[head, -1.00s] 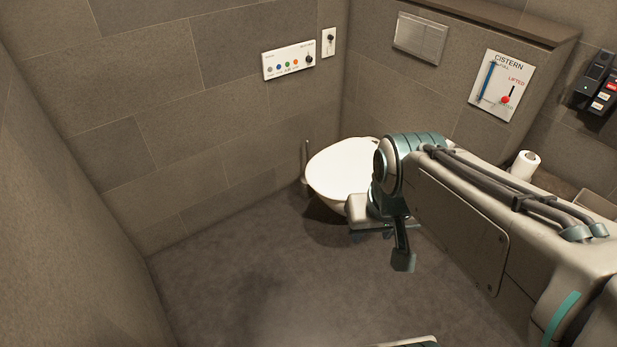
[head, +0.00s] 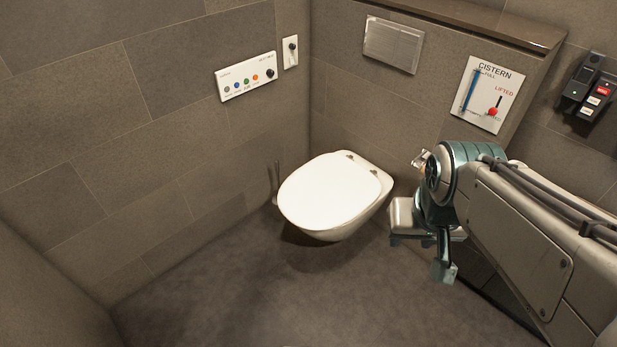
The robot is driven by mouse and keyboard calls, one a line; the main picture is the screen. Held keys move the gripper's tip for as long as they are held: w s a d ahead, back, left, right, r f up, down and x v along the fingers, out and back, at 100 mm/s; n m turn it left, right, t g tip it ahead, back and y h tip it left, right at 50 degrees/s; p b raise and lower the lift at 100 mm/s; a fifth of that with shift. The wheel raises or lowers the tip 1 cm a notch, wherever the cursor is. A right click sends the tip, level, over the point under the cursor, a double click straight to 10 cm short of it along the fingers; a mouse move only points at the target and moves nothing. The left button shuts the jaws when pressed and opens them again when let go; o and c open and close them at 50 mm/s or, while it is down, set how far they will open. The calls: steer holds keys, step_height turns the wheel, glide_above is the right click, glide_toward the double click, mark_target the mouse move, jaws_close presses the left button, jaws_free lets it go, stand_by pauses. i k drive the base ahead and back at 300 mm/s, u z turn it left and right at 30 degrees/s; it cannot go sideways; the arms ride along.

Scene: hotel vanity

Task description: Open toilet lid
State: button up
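The white toilet (head: 325,229) hangs on the back wall near the middle of the head view. Its lid (head: 328,190) is down, lying flat over the bowl, with the hinges (head: 366,163) at the far right end towards the wall. My gripper (head: 428,240) is at the end of my arm, to the right of the toilet in the picture. A gap of floor and wall shows between it and the lid. The fingers are small and partly hidden by the wrist, so their opening cannot be made out.
A flush plate (head: 393,44) and a cistern sign (head: 487,94) are on the back wall. A button panel (head: 247,77) is on the left wall. A brush handle (head: 278,178) stands close beside the toilet. The floor (head: 240,305) in front is clear.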

mark_target(330, 190)
steer(key=u, duration=0.3)
steer(key=i, duration=1.05)
steer(key=u, duration=0.65)
